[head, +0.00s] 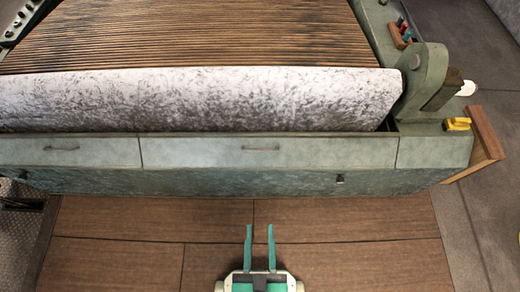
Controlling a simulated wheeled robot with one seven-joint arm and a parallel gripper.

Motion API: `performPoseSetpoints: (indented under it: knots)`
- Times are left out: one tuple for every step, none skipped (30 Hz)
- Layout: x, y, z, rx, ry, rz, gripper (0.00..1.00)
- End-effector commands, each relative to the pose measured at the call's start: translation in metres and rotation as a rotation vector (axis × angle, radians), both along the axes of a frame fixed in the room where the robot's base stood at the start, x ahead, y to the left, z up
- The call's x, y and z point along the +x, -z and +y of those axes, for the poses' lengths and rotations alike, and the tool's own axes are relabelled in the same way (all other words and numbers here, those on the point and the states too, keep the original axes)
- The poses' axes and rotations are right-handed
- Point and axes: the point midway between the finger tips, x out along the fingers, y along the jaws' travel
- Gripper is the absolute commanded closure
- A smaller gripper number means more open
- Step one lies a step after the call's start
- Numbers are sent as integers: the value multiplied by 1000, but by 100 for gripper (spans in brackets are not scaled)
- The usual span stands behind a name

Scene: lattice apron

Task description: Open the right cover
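A grey-green machine fills the upper view, with a row of covers along its front edge. The right cover (325,153), as the right one of the two with handles, is flush with its neighbours and looks shut. Its small dark bar handle (260,149) sits left of its middle. The left cover (100,153) also looks shut and has its own handle (62,149). My gripper (260,229) is over the wooden floor, in front of the machine and below the right cover's handle in the picture. Its two green fingers are apart with nothing between them, and it touches nothing visible.
A pale mottled roller (210,98) lies just behind the covers. A dark knob (340,179) sticks out of the front face (250,183). A yellow item (457,124) and a wooden box (485,142) are at the right end. The brown boards (350,219) in front are clear.

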Motion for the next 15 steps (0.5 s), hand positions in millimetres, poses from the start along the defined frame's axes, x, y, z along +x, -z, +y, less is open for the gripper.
performPoseSetpoints:
  knots:
    - [2, 3, 1, 10, -1, -5, 77]
    - [3, 5, 1, 23, -1, -11, 82]
    - [5, 10, 2, 45, -1, -22, 82]
    - [8, 14, 3, 68, 0, -34, 82]
    - [11, 20, 2, 97, 0, -46, 82]
    - [17, 28, 3, 141, 3, -65, 82]
    - [22, 34, 4, 180, 4, -83, 82]
    - [27, 41, 5, 220, 7, -102, 82]
    - [34, 52, 6, 278, 10, -126, 82]
    - [40, 59, 6, 323, 15, -143, 82]
    - [46, 66, 7, 366, 19, -160, 82]
    - [54, 75, 7, 424, 25, -183, 82]
    - [60, 82, 7, 467, 30, -200, 82]
    - [67, 89, 7, 510, 35, -216, 82]
    - [76, 99, 7, 567, 43, -237, 82]
